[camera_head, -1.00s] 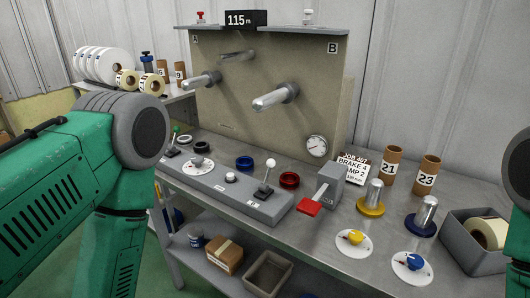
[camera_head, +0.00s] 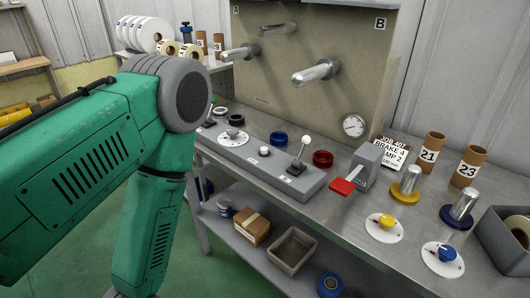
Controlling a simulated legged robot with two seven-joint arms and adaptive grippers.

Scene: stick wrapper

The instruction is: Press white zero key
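A small round white key (camera_head: 264,151) sits on the grey control panel (camera_head: 262,170), between a white dial (camera_head: 233,137) and a white-ball lever (camera_head: 303,150). Labels on the panel are too small to read. My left arm's green links and grey joint fill the left side, and its gripper is not in view. My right gripper is not in view. Nothing touches the white key.
A red-paddled grey block (camera_head: 362,168) stands right of the panel. Yellow (camera_head: 384,228) and blue (camera_head: 443,258) knobs lie on the bench front. Posts (camera_head: 320,71) stick out of the backboard. Below is a shelf with a carton (camera_head: 253,229) and an empty bin (camera_head: 292,249).

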